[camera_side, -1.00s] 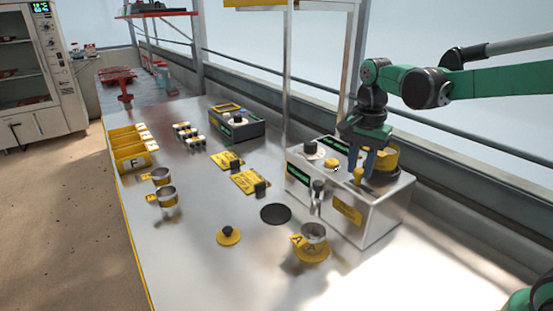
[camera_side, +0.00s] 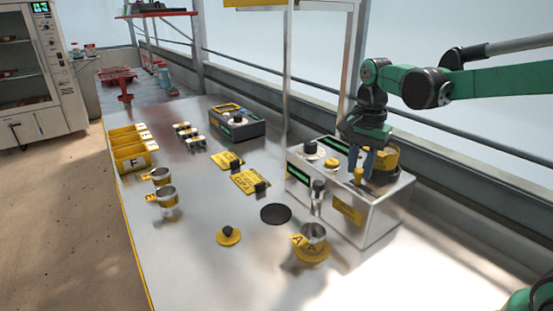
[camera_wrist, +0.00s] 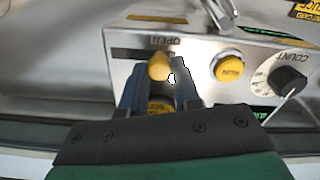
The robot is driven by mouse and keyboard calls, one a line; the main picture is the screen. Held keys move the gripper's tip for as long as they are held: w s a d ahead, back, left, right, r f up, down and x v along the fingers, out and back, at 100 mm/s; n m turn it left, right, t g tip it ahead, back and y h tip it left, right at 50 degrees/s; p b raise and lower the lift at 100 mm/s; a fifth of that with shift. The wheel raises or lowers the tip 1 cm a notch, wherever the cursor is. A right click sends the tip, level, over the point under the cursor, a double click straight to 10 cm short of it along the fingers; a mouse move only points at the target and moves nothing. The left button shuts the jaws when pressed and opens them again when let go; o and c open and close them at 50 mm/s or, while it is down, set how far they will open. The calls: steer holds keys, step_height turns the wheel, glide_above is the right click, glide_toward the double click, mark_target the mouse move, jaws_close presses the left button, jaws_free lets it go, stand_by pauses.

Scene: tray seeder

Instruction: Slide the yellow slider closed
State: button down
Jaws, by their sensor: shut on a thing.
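The yellow slider (camera_wrist: 159,68) is a small rounded knob on top of the metal seeder box (camera_side: 372,226), near the OPEN label (camera_wrist: 166,41) in the wrist view. It also shows in the side view (camera_side: 358,175). My gripper (camera_wrist: 160,85) points down at the box top, with one finger on each side of the slider, and is shut on it.
A round yellow button (camera_wrist: 229,68) and a black COUNT knob (camera_wrist: 287,81) sit beside the slider on the box. A yellow-rimmed hopper (camera_side: 385,158) stands close behind my gripper.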

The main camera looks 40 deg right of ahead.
mark_target(374, 194)
steer(key=shift+s, duration=0.1)
stand_by(0.3)
steer(key=shift+s, duration=1.9)
steer(key=c, duration=0.6)
jaws_free()
step_height(374, 194, up, 6)
steer(key=shift+f, duration=0.2)
steer(key=shift+a, duration=0.1)
